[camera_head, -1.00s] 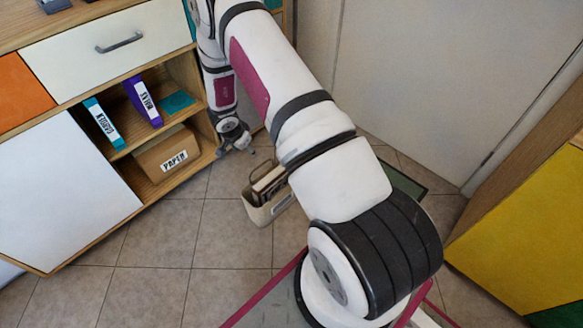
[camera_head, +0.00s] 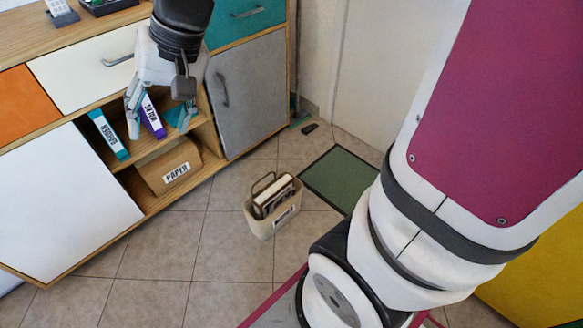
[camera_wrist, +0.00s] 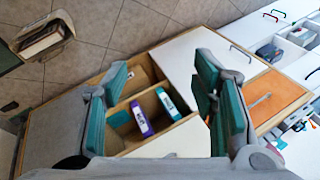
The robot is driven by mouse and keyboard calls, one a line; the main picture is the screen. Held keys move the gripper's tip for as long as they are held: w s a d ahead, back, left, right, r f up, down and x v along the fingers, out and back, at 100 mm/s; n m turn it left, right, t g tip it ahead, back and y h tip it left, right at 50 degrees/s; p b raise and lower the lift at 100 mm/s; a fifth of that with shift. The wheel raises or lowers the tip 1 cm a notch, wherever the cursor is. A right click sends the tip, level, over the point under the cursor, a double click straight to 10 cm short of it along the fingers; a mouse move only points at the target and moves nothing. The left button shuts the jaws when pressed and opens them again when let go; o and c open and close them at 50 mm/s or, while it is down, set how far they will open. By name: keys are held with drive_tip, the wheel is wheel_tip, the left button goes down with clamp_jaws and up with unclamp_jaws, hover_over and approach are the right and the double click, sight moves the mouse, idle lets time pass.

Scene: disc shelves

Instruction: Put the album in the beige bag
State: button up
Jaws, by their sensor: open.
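The beige bag (camera_head: 262,224) stands upright on the floor with dark and pale books or folders in it. It also shows at the upper left of the wrist view (camera_wrist: 62,20). On the open shelf stand a teal-and-white binder (camera_head: 108,136) labelled GARDEN and a purple-and-white one (camera_head: 153,118); the wrist view shows the purple one (camera_wrist: 141,118) and the teal one (camera_wrist: 168,104) between my fingers. A flat teal item (camera_wrist: 120,119) lies beside them. I cannot tell which one is the album. My gripper (camera_head: 158,116) is open and empty, in front of the shelf.
A cardboard box (camera_head: 167,165) labelled PAPER fills the lower compartment. A white drawer (camera_head: 85,68) is above and a grey door (camera_head: 249,90) to the right. A green mat (camera_head: 341,178) lies right of the bag. The floor left of the bag is clear.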

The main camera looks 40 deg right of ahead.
drive_tip(key=s+d+n+g+h, duration=0.1)
drive_tip(key=s+d+h, duration=0.1)
drive_tip(key=s, duration=1.1)
drive_tip(key=s+d+n+g+h, duration=0.2)
drive_tip(key=s+d, duration=0.2)
drive_tip(key=s, duration=0.9)
drive_tip(key=shift+d+r, duration=0.15)
drive_tip(key=shift+r, duration=0.3)
wheel_tip(320, 180, up, 31)
drive_tip(key=t+p, duration=0.3)
drive_tip(key=p, duration=2.6)
drive_tip(key=shift+d+t, duration=0.3)
drive_tip(key=shift+t, duration=0.1)
